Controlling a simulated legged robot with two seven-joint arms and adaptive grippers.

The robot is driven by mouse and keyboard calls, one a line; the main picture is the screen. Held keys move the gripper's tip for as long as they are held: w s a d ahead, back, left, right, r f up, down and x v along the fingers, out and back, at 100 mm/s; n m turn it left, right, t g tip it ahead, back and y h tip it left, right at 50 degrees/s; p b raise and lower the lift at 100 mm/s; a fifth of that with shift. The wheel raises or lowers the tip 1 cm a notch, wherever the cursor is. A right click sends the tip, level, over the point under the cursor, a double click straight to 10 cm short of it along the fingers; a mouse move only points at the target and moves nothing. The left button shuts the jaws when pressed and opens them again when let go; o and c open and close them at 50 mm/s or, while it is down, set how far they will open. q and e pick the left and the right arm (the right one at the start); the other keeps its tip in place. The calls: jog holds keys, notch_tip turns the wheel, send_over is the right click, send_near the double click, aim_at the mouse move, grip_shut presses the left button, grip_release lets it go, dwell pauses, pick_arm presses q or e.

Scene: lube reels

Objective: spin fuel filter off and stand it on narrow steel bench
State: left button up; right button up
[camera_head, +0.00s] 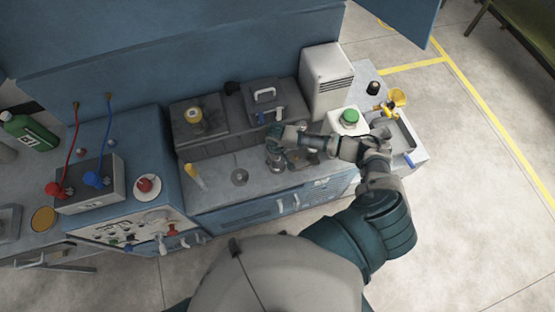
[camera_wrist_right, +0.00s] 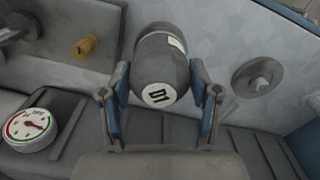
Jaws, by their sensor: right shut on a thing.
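The fuel filter (camera_wrist_right: 160,75) is a dark grey canister with a white end mark and a pale label, in the right wrist view. My right gripper (camera_wrist_right: 165,100) is shut on it, with blue-padded fingers on both sides. In the head view the right gripper (camera_head: 277,150) is over the blue cabinet's worktop, and a small grey cylinder (camera_head: 275,160) shows there, partly hidden by the hand. I cannot tell whether the filter is still joined to a mount. A narrow grey bench top (camera_head: 415,150) stands at the right, partly behind my arm. My left gripper is out of view.
A white box with a green cap (camera_head: 348,122), a yellow funnel (camera_head: 398,97) and a shallow tray (camera_head: 402,135) are at the right. A gauge (camera_wrist_right: 30,130) and a brass fitting (camera_wrist_right: 85,47) are near the hand. A yellow-topped cylinder (camera_head: 193,175) stands left on the worktop.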

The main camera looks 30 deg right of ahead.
jog(key=shift+w+a, duration=0.1)
jog(key=shift+a, duration=0.5)
jog(key=shift+d, duration=0.5)
jog(key=shift+d+f, duration=0.2)
jog(key=shift+d, duration=0.3)
jog(key=shift+a+r+n, duration=0.1)
jog(key=shift+a+n, duration=0.1)
jog(key=shift+n, duration=0.1)
jog(key=n, duration=0.2)
jog(key=n+p, duration=0.1)
jog(key=n, duration=0.1)
jog(key=shift+a+r+p, duration=0.1)
jog(key=shift+a+p, duration=0.2)
jog(key=shift+a, duration=0.1)
jog(key=shift+n, duration=0.3)
jog(key=shift+d, duration=0.35)
jog(key=shift+n, duration=0.9)
jog(key=shift+a+n+p, duration=0.1)
jog(key=shift+n+p, duration=0.3)
jog(key=shift+n, duration=0.4)
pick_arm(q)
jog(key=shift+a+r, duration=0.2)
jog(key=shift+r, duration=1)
pick_arm(e)
jog(key=shift+n, duration=0.9)
